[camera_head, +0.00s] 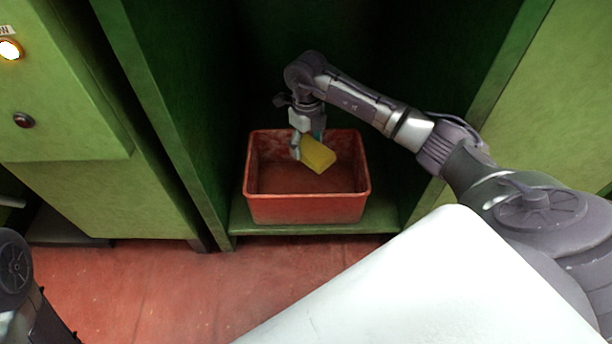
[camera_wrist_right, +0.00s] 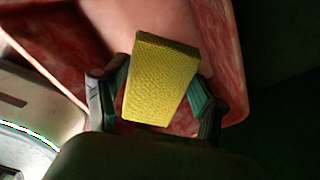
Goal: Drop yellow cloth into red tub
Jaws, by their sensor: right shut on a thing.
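The yellow cloth (camera_head: 318,155) is a thick, block-like folded piece. My right gripper (camera_head: 308,150) is shut on it and holds it over the red tub (camera_head: 306,209). In the right wrist view the cloth (camera_wrist_right: 162,82) sits between the two fingers of my right gripper (camera_wrist_right: 155,98), with the tub (camera_wrist_right: 238,60) behind and below it. The tub is open-topped, and the part of its floor that shows looks empty. My left gripper does not show; only a piece of my left arm is at the lower left.
The tub stands on a low green shelf (camera_head: 310,227) inside a dark green recess. Green cabinet walls (camera_head: 165,110) rise on both sides. A green panel with a lit lamp (camera_head: 9,50) and a dark red button (camera_head: 23,120) is at the left. Red floor (camera_head: 200,290) lies in front.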

